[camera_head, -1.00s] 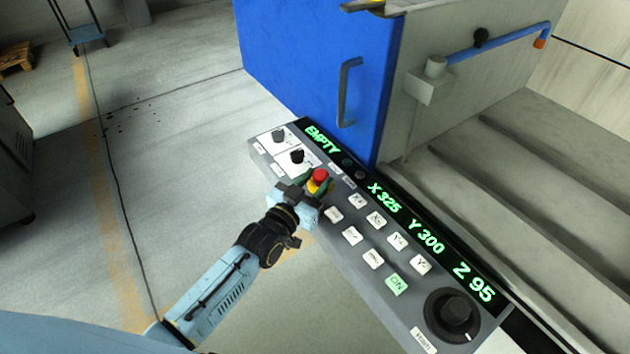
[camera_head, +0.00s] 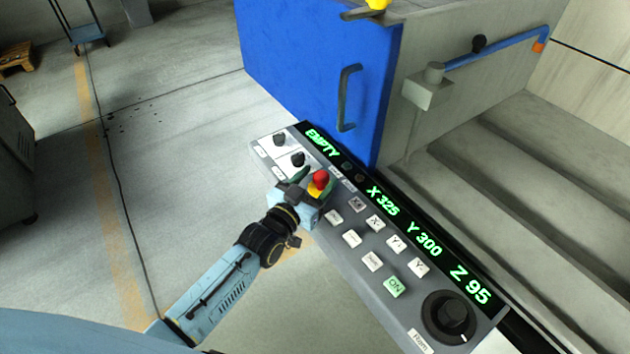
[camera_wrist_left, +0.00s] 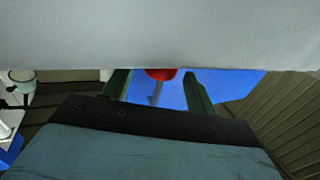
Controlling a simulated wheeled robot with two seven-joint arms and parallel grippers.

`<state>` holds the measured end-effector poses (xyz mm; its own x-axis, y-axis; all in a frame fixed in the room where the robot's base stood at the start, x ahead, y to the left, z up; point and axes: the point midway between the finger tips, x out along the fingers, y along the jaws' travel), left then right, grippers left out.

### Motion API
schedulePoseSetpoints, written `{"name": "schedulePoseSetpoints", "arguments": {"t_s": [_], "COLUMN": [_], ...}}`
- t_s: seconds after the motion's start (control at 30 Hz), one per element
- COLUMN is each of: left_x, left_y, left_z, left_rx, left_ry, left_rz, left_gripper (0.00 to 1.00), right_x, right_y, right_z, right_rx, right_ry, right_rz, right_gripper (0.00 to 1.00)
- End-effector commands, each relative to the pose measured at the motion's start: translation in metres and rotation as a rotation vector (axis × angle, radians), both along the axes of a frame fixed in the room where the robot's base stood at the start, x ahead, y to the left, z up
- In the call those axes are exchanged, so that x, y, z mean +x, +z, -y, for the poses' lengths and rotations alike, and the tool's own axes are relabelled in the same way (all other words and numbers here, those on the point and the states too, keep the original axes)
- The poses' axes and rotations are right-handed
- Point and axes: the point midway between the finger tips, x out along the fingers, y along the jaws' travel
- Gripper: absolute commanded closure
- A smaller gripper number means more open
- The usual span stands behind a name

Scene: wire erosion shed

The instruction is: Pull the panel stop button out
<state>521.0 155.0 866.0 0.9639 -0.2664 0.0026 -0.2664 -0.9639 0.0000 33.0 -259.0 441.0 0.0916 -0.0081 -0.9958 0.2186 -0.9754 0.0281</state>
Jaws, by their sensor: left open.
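The stop button has a red mushroom head (camera_head: 320,179) with a bit of yellow below it. It sits on the grey control panel (camera_head: 335,259), near its upper left part. My left gripper (camera_head: 312,183) is open at the button, its body just left of and below the red head. In the left wrist view, the red head (camera_wrist_left: 161,74) shows between the two green fingers, with a gap on each side. The panel's grey surface hides part of the button there. My right gripper is not in view.
The panel carries several white keys, a green ON key (camera_head: 394,287), a large black dial (camera_head: 449,317) and black knobs (camera_head: 297,159) close to the gripper. A lit display (camera_head: 425,240) runs along its far edge. A blue door (camera_head: 318,75) with a handle stands behind.

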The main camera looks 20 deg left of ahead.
Motion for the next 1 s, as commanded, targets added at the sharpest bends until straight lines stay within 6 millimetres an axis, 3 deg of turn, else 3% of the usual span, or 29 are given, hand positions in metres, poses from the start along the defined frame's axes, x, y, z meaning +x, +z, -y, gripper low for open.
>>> {"name": "schedulePoseSetpoints", "arguments": {"t_s": [0.27,0.7,1.0], "left_x": [-0.021,-0.107,-0.129], "left_y": [-0.001,0.000,0.000], "left_z": [-0.005,-0.029,-0.036], "left_rx": [0.001,0.002,0.001], "left_ry": [0.000,-0.001,0.000], "left_rz": [-0.005,-0.003,0.000], "left_gripper": [0.42,0.42,0.42], "right_x": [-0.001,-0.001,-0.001], "right_y": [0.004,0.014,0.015], "right_z": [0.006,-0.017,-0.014], "right_rx": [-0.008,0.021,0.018], "right_ry": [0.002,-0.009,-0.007], "right_rz": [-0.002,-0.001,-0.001], "right_gripper": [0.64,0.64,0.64]}}
